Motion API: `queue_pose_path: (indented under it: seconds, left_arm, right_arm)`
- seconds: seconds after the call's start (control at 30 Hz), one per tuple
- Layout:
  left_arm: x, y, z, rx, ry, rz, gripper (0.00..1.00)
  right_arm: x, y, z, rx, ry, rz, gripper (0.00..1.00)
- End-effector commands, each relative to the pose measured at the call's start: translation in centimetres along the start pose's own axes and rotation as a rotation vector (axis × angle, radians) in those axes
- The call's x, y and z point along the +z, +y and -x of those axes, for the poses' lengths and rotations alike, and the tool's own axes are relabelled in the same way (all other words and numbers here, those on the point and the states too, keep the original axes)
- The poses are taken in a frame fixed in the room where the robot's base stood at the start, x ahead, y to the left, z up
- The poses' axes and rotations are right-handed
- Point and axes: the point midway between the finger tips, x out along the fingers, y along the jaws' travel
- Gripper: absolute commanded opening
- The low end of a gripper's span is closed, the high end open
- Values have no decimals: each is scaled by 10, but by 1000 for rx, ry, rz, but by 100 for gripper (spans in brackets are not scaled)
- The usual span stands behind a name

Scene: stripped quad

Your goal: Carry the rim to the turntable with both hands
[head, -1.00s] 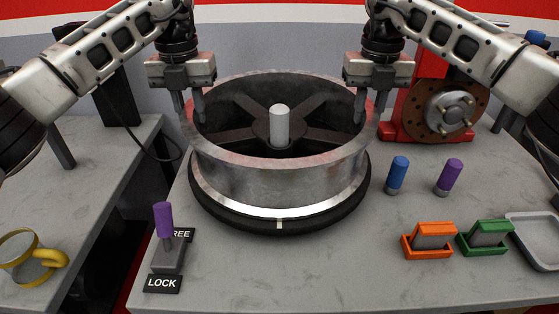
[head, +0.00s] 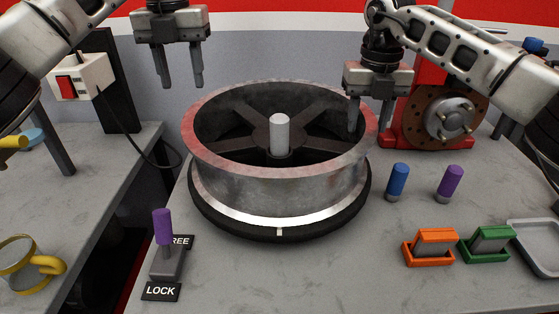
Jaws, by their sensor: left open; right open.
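The rim (head: 285,188), a grey metal wheel with spokes and a reddish upper edge, rests on the black round turntable (head: 330,229). A pale centre post (head: 279,135) stands up through its hub. My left gripper (head: 183,84) is open and empty, raised above and behind the rim's left side, apart from it. My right gripper (head: 370,118) is open at the rim's right edge, one finger inside the wall and the other outside. Whether those fingers touch the rim cannot be told.
A lever with a purple handle (head: 163,228) stands front left between FREE and LOCK labels. Blue (head: 397,180) and purple (head: 450,182) pegs stand at right, behind orange (head: 428,262) and green (head: 485,258) holders. A red stand with a brake disc (head: 448,118) is behind.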

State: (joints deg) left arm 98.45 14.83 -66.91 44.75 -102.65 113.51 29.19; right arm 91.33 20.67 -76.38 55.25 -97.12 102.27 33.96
Motion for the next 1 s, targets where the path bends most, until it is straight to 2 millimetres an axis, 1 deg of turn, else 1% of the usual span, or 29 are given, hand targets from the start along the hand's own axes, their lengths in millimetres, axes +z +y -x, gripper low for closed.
queue_pose_path:
  seconds: [0.03, 0.13, 0.27, 0.37, 0.47, 0.7, 0.8, 0.9, 1.0]
  left_arm:
    - [0, 0, 9, 2, -1, 1, 44]
    - [0, 0, 21, 2, 0, 1, 44]
    - [0, 0, 28, 1, 1, 0, 44]
    - [0, 0, 29, 1, 1, 0, 44]
    - [0, 0, 29, 1, 2, 0, 44]
    - [0, 0, 28, 1, 2, 0, 44]
    - [0, 0, 28, 1, 2, 0, 44]
    - [0, 0, 28, 1, 2, 0, 44]
    - [0, 0, 28, 1, 2, 0, 44]
  right_arm:
    - [0, 0, 0, 0, 0, 0, 44]
    - [0, 0, 0, 0, 0, 0, 44]
    - [0, 0, 3, 0, -1, 0, 44]
    - [0, 0, 13, 0, -2, 0, 44]
    - [0, 0, 31, 2, -4, -1, 44]
    - [0, 1, 82, 1, -3, -1, 44]
    - [0, 1, 99, 1, -2, -1, 44]
    - [0, 0, 111, 1, -2, -1, 44]
    - [0, 0, 118, 0, 0, -1, 44]
